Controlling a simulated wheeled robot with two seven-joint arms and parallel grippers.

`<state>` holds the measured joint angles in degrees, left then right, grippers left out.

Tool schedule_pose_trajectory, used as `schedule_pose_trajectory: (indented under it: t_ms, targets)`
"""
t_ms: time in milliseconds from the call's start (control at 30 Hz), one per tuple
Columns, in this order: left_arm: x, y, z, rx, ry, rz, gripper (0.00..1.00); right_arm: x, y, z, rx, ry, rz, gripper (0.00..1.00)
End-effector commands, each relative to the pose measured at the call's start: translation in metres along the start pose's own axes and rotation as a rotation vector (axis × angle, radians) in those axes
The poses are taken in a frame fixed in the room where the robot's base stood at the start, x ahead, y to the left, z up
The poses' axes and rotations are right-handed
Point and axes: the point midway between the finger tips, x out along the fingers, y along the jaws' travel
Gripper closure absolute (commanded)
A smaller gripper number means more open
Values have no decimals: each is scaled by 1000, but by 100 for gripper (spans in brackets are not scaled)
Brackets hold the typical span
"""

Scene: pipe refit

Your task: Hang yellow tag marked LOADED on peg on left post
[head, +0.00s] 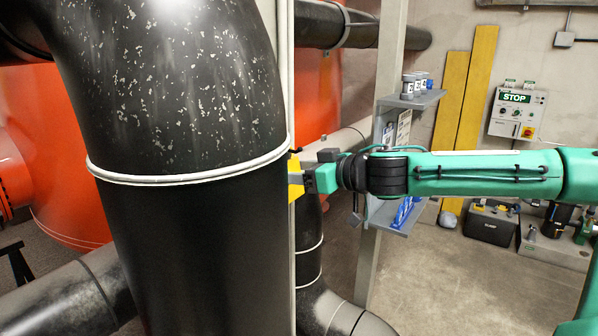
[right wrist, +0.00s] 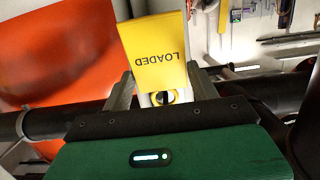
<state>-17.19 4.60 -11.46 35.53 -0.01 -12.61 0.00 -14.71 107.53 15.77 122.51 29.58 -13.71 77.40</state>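The yellow tag (right wrist: 155,48) fills the middle of the right wrist view, with LOADED on it upside down in that picture. A ringed hole shows at its end nearest my palm. My right gripper (right wrist: 160,88) has the tag between its two fingers and appears shut on it. In the head view the tag (head: 294,181) shows as a small yellow piece at the tips of my right gripper (head: 298,178), just right of the large black pipe. A pale narrow upright (head: 285,60) stands behind that pipe; I cannot tell whether it is the left post. No peg can be made out. My left gripper is out of view.
The large black pipe (head: 200,240) with a white band blocks much of the head view. A grey post (head: 389,80) with small shelves (head: 425,99) stands behind my right arm. A STOP panel (head: 517,113) hangs on the wall. Open floor lies at the lower right.

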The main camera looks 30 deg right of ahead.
Motion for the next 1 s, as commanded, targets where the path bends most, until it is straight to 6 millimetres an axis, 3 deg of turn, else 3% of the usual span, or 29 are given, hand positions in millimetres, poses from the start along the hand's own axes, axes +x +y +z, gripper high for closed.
schedule_pose_trajectory:
  t_ms: [33, 100, 533, 1000]
  targets:
    - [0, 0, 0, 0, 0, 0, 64, 0, 0, 0, 0, 0, 0, 29]
    - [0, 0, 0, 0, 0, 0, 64, 0, 0, 0, 0, 0, 0, 17]
    - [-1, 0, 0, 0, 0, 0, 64, -3, 0, -1, -1, 1, 1, 17]
    - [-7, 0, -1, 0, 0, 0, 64, -26, 0, -2, 0, 2, 1, 17]
